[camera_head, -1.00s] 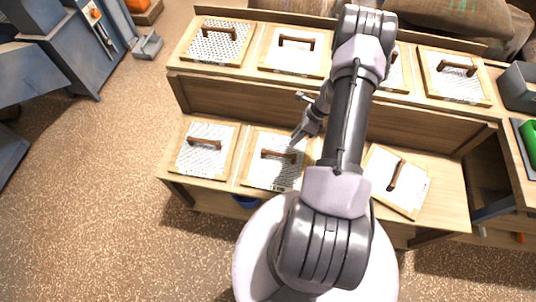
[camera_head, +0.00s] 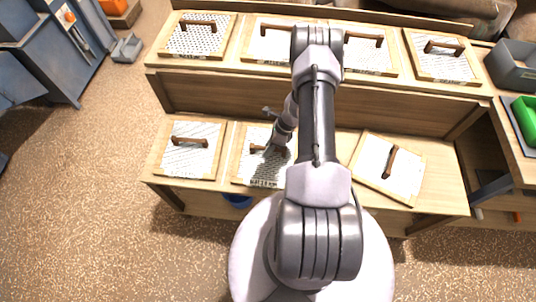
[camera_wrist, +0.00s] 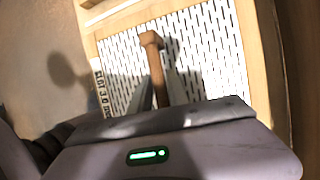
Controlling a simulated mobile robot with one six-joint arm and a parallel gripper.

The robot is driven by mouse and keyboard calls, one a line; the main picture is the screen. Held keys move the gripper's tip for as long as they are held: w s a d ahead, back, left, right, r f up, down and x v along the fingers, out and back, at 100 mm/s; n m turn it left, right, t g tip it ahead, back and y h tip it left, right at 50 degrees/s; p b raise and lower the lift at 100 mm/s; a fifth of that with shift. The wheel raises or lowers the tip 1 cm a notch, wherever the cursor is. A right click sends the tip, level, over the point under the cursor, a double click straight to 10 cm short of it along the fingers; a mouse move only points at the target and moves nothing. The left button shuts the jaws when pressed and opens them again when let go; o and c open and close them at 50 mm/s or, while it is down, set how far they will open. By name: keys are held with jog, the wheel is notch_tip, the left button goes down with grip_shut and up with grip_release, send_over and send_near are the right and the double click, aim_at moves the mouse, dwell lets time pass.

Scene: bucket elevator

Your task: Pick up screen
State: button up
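The screen under my gripper is a white perforated panel in a pale wooden frame (camera_head: 238,158) with a brown bar handle (camera_head: 256,149). It lies on the lower front shelf. In the wrist view its slotted panel (camera_wrist: 210,45) and handle (camera_wrist: 153,55) show close up, with "SLOT 3.0" print along one edge. My gripper (camera_head: 276,146) reaches down to this handle. In the wrist view my gripper (camera_wrist: 161,88) is open, with one finger on each side of the handle. Whether the fingers touch it is hard to tell. My arm hides the screen's right side in the head view.
Another screen (camera_head: 189,148) lies to the left, and a tilted one (camera_head: 390,167) lies to the right on the same shelf. Several more screens lie on the upper shelf (camera_head: 150,58). A grey bin (camera_head: 514,66) and a green object (camera_head: 525,118) are at the right.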

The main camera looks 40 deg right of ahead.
jog(key=shift+f, duration=0.1)
jog(key=shift+c, duration=0.4)
grip_shut()
dwell(0.8)
